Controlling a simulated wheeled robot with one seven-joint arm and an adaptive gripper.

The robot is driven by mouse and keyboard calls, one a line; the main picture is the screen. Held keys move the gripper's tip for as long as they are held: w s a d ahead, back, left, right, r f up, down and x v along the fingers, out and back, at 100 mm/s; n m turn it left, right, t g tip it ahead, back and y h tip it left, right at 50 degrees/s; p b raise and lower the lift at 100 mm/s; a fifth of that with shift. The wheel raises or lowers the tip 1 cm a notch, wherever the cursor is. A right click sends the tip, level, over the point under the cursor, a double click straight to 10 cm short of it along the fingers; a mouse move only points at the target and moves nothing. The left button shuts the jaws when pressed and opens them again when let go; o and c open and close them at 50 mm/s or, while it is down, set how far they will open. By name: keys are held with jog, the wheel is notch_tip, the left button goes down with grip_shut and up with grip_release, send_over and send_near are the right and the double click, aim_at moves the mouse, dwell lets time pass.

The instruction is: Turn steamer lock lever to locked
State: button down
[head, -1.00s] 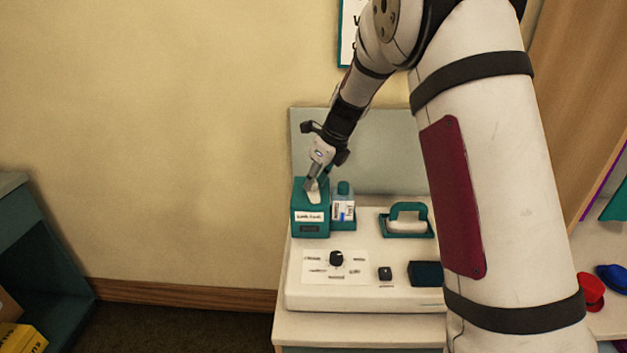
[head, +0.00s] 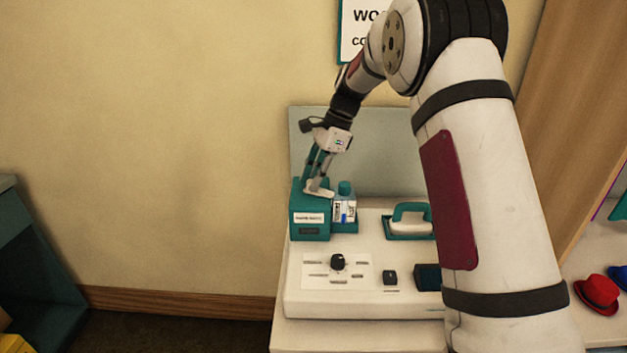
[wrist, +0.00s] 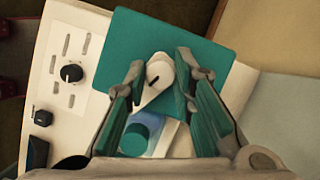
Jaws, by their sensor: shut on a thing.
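The teal steamer box (head: 310,220) stands at the back left of the white panel, with a white label on its front too small to read. A white lever (head: 319,193) sits on its top and points toward the bottle at its right. In the wrist view the lever (wrist: 157,88) shows a dark line at its round end and lies between my two fingers. My gripper (wrist: 161,68) is shut on the lever from above, and also shows in the head view (head: 317,185). The fingers hide part of the lever's sides.
A bottle with a teal cap (head: 344,204) stands close at the box's right. A teal-handled iron (head: 409,220) rests farther right. A black knob (head: 338,262) and a small black switch (head: 390,277) are at the front. A grey back panel (head: 378,151) rises behind.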

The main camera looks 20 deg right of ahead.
jog(key=n+g, duration=0.1)
jog(key=n, duration=0.1)
jog(key=n+b, duration=0.1)
jog(key=n, duration=0.1)
jog(key=shift+w+n+g, duration=0.15)
jog(key=shift+n+g, duration=0.25)
jog(key=shift+h, duration=0.4)
jog(key=c, duration=1.4)
grip_release()
jog(key=v, duration=1.2)
